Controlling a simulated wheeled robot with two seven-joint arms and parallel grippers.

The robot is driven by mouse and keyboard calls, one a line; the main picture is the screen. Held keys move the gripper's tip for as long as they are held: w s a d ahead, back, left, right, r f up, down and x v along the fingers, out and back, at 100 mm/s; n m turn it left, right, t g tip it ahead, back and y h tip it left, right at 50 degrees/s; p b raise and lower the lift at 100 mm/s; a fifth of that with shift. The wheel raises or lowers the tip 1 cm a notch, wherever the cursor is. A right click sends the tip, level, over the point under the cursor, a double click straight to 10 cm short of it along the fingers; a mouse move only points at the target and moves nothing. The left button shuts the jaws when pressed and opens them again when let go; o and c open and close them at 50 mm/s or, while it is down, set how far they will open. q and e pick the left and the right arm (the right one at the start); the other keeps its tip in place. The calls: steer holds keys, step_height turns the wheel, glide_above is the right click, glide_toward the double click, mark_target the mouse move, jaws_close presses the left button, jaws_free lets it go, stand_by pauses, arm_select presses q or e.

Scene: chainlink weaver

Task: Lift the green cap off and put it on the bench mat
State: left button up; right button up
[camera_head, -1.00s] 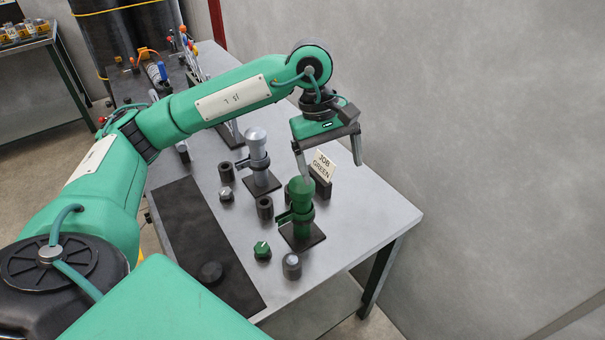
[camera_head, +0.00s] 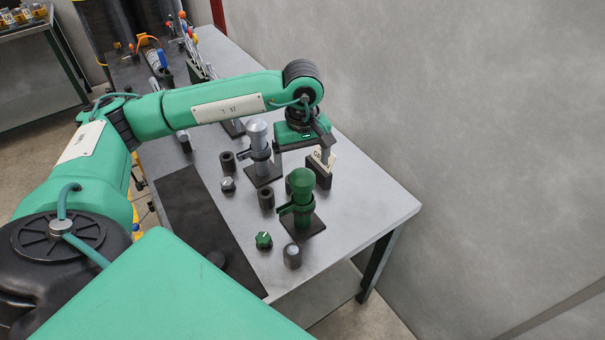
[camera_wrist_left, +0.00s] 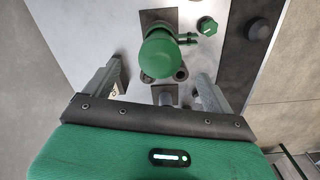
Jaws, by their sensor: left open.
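The green cap (camera_head: 301,181) is a rounded dome on top of a green holder with a side clamp, upright on a dark square base. In the left wrist view the cap (camera_wrist_left: 160,54) lies between the two fingers, seen from above, with a gap on each side. My left gripper (camera_head: 304,160) is open and empty, just behind the cap in the head view. Its fingers (camera_wrist_left: 159,72) are spread wide in the wrist view. Whether the fingertips reach the cap's height is unclear. The bench mat (camera_head: 188,208) is a dark strip along the bench's left side. My right gripper is not in view.
A grey capped holder (camera_head: 257,135) stands behind the green one. A small green knob (camera_head: 264,240), a grey-topped cylinder (camera_head: 292,256) and dark cylinders stand nearby. A job card (camera_head: 322,163) stands close behind, partly covered by my gripper. Most of the mat is clear.

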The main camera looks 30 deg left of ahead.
mark_target(302, 171)
arm_select(q)
steer(key=f, duration=0.1)
steer(key=f+p, duration=0.2)
steer(key=f, duration=0.1)
steer(key=shift+w+a, duration=0.1)
steer(key=shift+a, duration=0.15)
steer(key=shift+f, duration=0.35)
steer(key=shift+c, duration=0.5)
steer(key=c, duration=1)
